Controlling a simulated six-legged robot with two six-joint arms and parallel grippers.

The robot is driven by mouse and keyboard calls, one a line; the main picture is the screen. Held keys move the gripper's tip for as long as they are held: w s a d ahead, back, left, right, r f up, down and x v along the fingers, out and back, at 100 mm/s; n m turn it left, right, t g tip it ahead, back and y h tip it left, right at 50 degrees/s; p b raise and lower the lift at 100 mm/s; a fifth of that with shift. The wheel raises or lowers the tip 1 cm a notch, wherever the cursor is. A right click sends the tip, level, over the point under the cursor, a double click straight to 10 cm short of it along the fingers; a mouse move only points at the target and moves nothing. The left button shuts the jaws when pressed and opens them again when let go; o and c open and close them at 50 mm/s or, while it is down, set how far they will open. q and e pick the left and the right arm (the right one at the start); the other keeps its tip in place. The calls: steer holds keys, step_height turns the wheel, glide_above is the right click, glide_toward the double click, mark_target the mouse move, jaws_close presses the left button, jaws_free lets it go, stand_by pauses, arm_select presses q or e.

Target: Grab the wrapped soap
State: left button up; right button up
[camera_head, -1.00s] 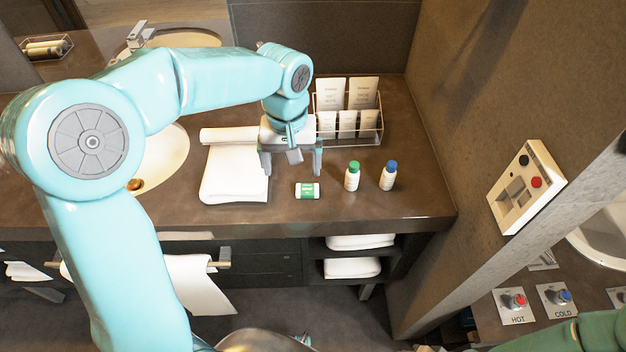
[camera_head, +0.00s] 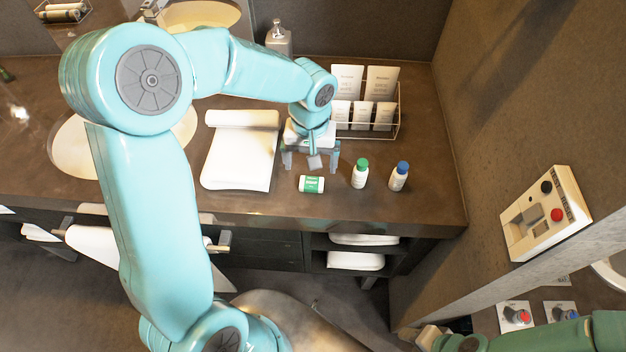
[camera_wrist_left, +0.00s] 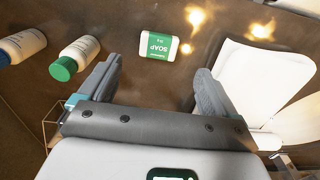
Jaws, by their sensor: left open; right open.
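The wrapped soap (camera_head: 311,184) is a small white block with a green label, lying flat on the brown counter. It also shows in the left wrist view (camera_wrist_left: 158,46), ahead of the fingertips and between their lines. My left gripper (camera_head: 311,163), on the teal arm, is open and empty just behind the soap, apart from it. Its two grey fingers (camera_wrist_left: 158,72) show spread in the left wrist view. My right gripper (camera_head: 432,337), on the green arm, is at the lower right edge, partly cut off, far from the soap.
A green-capped bottle (camera_head: 360,174) and a blue-capped bottle (camera_head: 399,177) stand right of the soap. A folded white towel (camera_head: 240,160) lies left. A wire rack with white tubes (camera_head: 364,117) is behind. The counter's front edge is clear.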

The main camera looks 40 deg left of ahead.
mark_target(311, 182)
arm_select(q)
steer(key=shift+w+d+f, duration=0.1)
steer(key=shift+w+f, duration=0.05)
steer(key=shift+f, duration=0.8)
steer(key=shift+s+f, duration=0.25)
step_height(311, 182, down, 4)
steer(key=shift+w+p, duration=0.15)
steer(key=shift+p, duration=0.5)
steer(key=shift+w+f, duration=0.15)
steer(key=shift+f, duration=0.3)
steer(key=shift+s, duration=0.3)
steer(key=shift+c, duration=0.3)
steer(key=shift+w, duration=0.2)
steer(key=c, duration=1)
steer(key=shift+s, duration=0.1)
steer(key=shift+c, duration=0.3)
